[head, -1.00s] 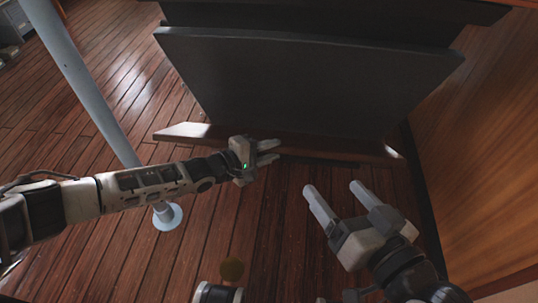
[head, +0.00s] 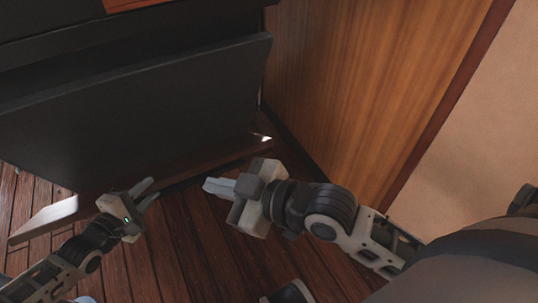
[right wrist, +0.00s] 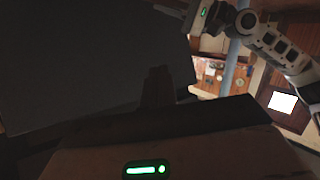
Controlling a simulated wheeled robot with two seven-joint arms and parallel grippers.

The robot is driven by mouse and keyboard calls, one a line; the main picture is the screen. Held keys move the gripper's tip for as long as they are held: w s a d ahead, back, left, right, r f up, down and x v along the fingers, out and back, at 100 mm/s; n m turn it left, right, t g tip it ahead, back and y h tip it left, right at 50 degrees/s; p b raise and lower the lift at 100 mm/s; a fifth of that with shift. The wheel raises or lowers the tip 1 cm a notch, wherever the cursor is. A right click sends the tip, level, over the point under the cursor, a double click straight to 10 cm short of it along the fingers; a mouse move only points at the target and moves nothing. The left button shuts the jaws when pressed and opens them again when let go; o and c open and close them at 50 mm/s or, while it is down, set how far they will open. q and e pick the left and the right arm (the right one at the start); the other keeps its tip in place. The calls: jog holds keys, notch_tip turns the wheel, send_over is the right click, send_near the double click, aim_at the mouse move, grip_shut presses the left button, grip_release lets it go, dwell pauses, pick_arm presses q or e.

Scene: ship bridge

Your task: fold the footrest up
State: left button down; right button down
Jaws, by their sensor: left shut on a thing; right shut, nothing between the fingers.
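The footrest (head: 205,156) is a long brown wooden board along the foot of the dark console panel (head: 150,95). It sticks out from the panel, low over the floor, and its left end catches the light. My left gripper (head: 148,191) is at the board's front edge, left of its middle, shut on it; the exact contact is hard to see. It also shows at the top of the right wrist view (right wrist: 185,12). My right gripper (head: 208,187) is shut and empty, just in front of the board's right part, pointing left.
A wood-panelled wall (head: 355,80) stands close on the right, behind my right arm. The plank floor (head: 190,245) in front of the footrest is clear between my arms. In the right wrist view, the panel fills the upper left.

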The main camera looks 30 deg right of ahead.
pick_arm(q)
jog(key=shift+w+a+r, duration=0.1)
jog(key=shift+w+r, duration=0.15)
jog(key=shift+w, duration=0.05)
pick_arm(e)
jog(key=w+d+f+n+t+h, duration=0.1)
jog(key=d+f+n+h, duration=0.3)
jog(key=d+f+n, duration=0.65)
jog(key=d+f+n+t+h, duration=0.1)
jog(key=d+f+n+h, duration=0.55)
jog(key=n, duration=0.85)
jog(key=w+d+r+y, duration=0.1)
jog(key=w+r, duration=0.1)
jog(key=w, duration=0.9)
jog(key=shift+w+y, duration=0.35)
jog(key=shift+w, duration=0.05)
